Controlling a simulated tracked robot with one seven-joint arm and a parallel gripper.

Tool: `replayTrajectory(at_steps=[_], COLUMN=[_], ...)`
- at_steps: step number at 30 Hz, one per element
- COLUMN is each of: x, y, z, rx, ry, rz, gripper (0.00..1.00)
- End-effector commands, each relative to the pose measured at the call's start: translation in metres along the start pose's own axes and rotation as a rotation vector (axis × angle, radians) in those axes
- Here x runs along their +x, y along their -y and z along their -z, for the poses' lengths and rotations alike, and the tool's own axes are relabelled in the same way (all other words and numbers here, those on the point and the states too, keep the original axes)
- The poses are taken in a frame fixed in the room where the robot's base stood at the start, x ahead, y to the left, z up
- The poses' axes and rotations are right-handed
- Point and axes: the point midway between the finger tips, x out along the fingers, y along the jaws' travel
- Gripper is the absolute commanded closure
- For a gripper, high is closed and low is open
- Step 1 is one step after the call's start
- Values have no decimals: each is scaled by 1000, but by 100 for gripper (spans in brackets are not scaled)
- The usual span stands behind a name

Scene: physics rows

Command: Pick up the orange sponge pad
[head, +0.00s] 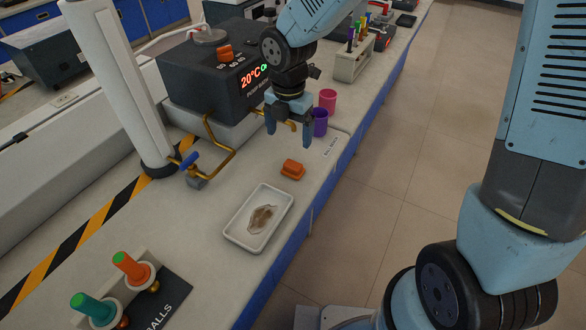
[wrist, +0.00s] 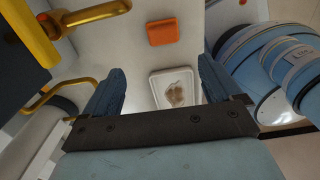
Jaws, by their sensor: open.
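The orange sponge pad (head: 293,169) lies on the pale bench top, just behind a white tray and near the bench's right edge. It also shows in the wrist view (wrist: 162,32), above the tray and beyond my fingertips. My gripper (head: 289,136) is open and empty, with its fingers pointing down. It hangs above the bench, behind the pad in the head view, apart from it. Both fingers also show in the wrist view (wrist: 157,82), one on each side of the tray.
The white tray (head: 232,233) holds a brownish item. Yellow pipes with a blue handle (head: 189,160) stand left of the pad. A pink cup (head: 327,101) and a purple cup (head: 320,122) stand close to my gripper. A black heating unit (head: 205,85) is behind left.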

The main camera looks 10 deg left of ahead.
Motion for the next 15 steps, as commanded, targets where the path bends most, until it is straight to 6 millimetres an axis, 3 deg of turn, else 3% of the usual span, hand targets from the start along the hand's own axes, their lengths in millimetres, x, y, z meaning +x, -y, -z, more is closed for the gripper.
replayTrajectory(at_steps=[9, 15], x=[54, 70], y=[1, 1], z=[1, 0], rx=[1, 3], ry=[-3, -1], rz=[3, 1], gripper=[8, 8])
